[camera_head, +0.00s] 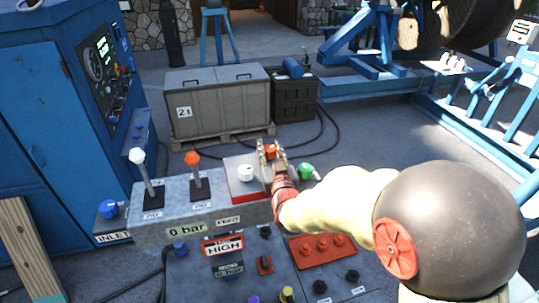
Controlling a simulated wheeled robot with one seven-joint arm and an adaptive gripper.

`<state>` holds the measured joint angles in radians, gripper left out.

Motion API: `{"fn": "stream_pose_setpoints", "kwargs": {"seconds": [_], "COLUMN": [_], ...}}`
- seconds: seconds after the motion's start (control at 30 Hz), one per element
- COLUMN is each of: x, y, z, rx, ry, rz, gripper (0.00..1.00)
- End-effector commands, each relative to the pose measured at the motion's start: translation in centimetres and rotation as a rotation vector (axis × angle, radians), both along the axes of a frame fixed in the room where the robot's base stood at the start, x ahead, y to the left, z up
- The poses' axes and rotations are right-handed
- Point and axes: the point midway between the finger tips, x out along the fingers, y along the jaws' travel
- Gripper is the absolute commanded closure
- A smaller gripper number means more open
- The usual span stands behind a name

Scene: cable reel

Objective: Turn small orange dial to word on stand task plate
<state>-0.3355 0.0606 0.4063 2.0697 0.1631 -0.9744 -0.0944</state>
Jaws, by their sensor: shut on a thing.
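My gripper (271,158) is above the top of the grey control stand (205,219), at its right part. Its fingers are shut on a small orange dial (270,152), of which a bit of orange shows between them. The dial's pointer and markings are hidden by the gripper. A plate with the word "HIGH" (223,246) in a red frame is on the stand's front.
A white-knobbed lever (147,175), an orange-knobbed lever (195,175) and a white knob (246,172) stand left of my gripper. A green knob (306,170) is close on its right. A grey crate (218,103) stands behind.

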Motion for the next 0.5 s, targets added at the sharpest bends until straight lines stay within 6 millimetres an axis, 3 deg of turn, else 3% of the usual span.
{"fn": "stream_pose_setpoints", "kwargs": {"seconds": [0.47,0.5], "x": [-0.03,-0.03], "y": [0.01,0.01], "z": [0.23,0.23], "rx": [0.002,0.002], "ry": [0.000,0.000], "rz": [-0.031,-0.031], "gripper": [0.95,0.67]}}
